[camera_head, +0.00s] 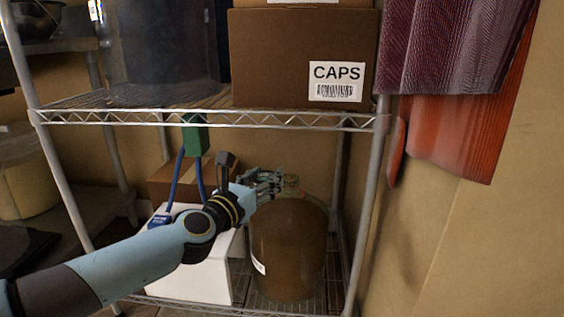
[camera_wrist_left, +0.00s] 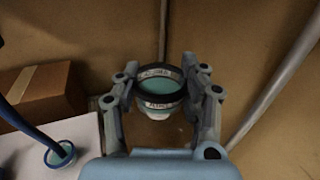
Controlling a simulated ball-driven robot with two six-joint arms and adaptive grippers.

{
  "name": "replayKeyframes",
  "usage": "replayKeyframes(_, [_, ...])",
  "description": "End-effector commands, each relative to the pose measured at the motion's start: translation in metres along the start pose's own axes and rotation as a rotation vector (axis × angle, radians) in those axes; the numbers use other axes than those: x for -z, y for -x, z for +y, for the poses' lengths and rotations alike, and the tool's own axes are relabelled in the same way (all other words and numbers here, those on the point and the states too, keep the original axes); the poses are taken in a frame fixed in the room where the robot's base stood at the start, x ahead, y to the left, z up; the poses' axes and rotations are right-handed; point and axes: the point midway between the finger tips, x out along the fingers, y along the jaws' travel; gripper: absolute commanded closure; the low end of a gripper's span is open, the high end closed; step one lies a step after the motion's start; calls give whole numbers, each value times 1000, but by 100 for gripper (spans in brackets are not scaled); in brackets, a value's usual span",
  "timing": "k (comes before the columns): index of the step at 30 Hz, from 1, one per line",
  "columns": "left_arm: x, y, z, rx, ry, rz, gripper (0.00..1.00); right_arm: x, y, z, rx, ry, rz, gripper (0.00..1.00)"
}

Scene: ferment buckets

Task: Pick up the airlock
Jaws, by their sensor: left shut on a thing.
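My left gripper (camera_head: 270,180) reaches in from the left, at the top of a brown-filled jug (camera_head: 288,250) on the lower shelf. In the left wrist view my left gripper (camera_wrist_left: 161,98) is shut, its two fingers on either side of a small round piece, which I take to be the airlock (camera_wrist_left: 160,85). It has a teal face and dark rings with pale lettering. In the head view a greenish top shows at the fingertips; I cannot tell whether it is the airlock or the jug's neck, nor whether the airlock touches the jug. My right gripper is out of view.
A white box (camera_head: 205,277) and a cardboard box (camera_head: 172,180) stand left of the jug. A blue cord (camera_head: 176,172) hangs from a green box (camera_head: 195,139). The upper shelf (camera_head: 205,119) is overhead with a CAPS box (camera_head: 290,50). A metal post (camera_head: 368,215) stands right.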

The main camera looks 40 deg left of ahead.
Motion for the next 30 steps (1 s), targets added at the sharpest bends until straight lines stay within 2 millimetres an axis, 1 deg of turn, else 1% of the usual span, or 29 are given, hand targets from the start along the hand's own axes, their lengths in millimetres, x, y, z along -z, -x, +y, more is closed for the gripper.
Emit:
replayKeyframes(1, [4,23,0,3,-4,7,95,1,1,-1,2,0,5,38])
replayKeyframes(5, [6,73,0,4,-4,9,95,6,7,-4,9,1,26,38])
replayKeyframes(6, [6,88,0,3,-4,9,95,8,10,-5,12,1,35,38])
replayKeyframes(8, [7,111,0,4,-4,10,95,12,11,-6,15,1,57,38])
replayKeyframes(9, [7,126,-1,4,-2,11,95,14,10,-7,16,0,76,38])
replayKeyframes(11, [8,149,0,3,-3,12,95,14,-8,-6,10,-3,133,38])
replayKeyframes(12, [8,164,0,3,-3,14,95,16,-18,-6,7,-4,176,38])
replayKeyframes(14, [8,187,0,2,-2,12,95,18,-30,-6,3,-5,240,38])
replayKeyframes(15, [8,201,0,1,-2,14,95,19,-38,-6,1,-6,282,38])
replayKeyframes(18, [7,234,0,0,-2,12,95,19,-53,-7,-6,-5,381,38])
replayKeyframes(21, [6,262,0,-1,-2,11,95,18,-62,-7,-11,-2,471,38])
replayKeyframes(24, [5,284,0,-2,-2,9,95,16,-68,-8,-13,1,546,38])
replayKeyframes(27, [3,301,0,-2,-1,6,95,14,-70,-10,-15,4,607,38])
replayKeyframes(30, [3,314,0,-3,-1,3,95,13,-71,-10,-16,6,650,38])
